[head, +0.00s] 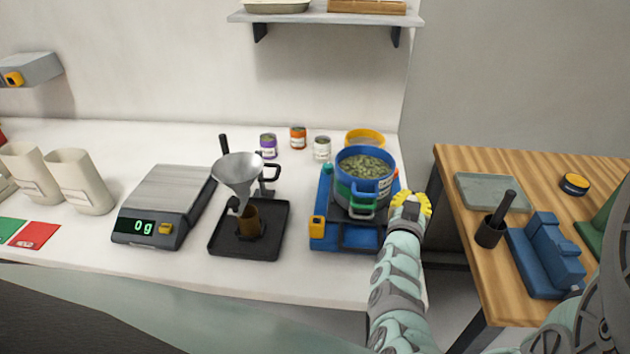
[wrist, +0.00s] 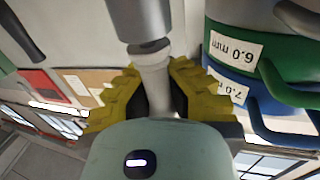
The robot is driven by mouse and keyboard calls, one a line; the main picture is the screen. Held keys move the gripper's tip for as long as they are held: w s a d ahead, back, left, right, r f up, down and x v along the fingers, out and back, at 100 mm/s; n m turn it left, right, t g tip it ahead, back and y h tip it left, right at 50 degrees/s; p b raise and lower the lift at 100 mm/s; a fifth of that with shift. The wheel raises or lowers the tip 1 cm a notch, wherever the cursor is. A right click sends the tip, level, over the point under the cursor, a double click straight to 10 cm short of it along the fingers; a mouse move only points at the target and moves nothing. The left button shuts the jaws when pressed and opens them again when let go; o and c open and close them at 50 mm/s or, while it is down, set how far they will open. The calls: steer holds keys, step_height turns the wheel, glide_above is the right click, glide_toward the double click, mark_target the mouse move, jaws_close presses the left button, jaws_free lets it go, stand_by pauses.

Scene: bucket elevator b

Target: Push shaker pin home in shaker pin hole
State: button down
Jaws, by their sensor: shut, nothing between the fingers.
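The blue shaker (head: 348,237) stands at the right end of the white counter. It carries a stack of sieves (head: 352,170) in blue and green, holding green pieces. My gripper (head: 410,206), with yellow fingers, is at the right side of the shaker, close to the stack. The pin hole is not clearly seen.
Left of the shaker is a black tray (head: 272,243) with a metal funnel (head: 238,172). A scale (head: 160,205) reads 0 g. Small jars stand behind. A wooden table (head: 465,215) is at the right, beyond a gap. Green and blue sieve rims (wrist: 232,50) are close in the wrist view.

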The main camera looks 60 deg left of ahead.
steer(key=shift+f, duration=0.4)
steer(key=c, duration=1.7)
jaws_free()
steer(key=o, duration=0.6)
steer(key=shift+o, duration=0.2)
steer(key=shift+s, duration=0.1)
steer(key=v, duration=1.2)
steer(key=shift+r, duration=0.1)
